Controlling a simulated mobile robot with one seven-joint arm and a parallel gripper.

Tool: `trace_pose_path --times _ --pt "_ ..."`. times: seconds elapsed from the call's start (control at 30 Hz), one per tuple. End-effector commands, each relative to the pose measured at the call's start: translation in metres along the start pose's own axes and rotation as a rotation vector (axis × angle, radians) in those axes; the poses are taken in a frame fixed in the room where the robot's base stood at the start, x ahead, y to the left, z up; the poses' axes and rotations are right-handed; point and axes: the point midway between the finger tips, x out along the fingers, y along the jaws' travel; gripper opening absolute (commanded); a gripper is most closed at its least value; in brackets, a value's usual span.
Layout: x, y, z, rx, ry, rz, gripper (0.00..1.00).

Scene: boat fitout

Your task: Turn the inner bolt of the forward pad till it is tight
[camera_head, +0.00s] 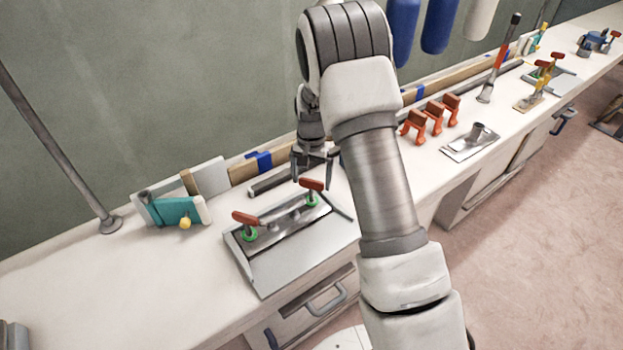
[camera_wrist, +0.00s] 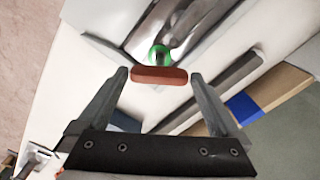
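A grey metal pad (camera_head: 300,245) lies on the bench, with two red T-handled bolts on green collars. The left handle (camera_head: 244,218) stands upright, clear of my gripper. The right handle (camera_head: 312,185) is just under my gripper (camera_head: 313,178). In the wrist view, this red handle (camera_wrist: 160,76) sits above its green collar (camera_wrist: 159,54), between the tips of my open gripper (camera_wrist: 160,80). Its ends point toward the fingers, with a narrow gap at each side. Two small grey knobs between the handles are partly blurred. Whether either bolt is tight cannot be told.
A teal clamp (camera_head: 172,209) with a yellow knob stands left of the pad. A dark bar (camera_head: 270,184) lies behind it. Several orange clamps (camera_head: 415,127) and a plate with a grey cylinder (camera_head: 475,135) stand right.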

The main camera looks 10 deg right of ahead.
Motion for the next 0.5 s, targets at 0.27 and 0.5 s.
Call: trace_pose_path --times 0.27,0.5 --pt "-0.008 0.000 0.001 -0.001 -0.002 0.001 1.00" --pt "-0.059 0.000 0.000 -0.001 0.002 -0.001 1.00"
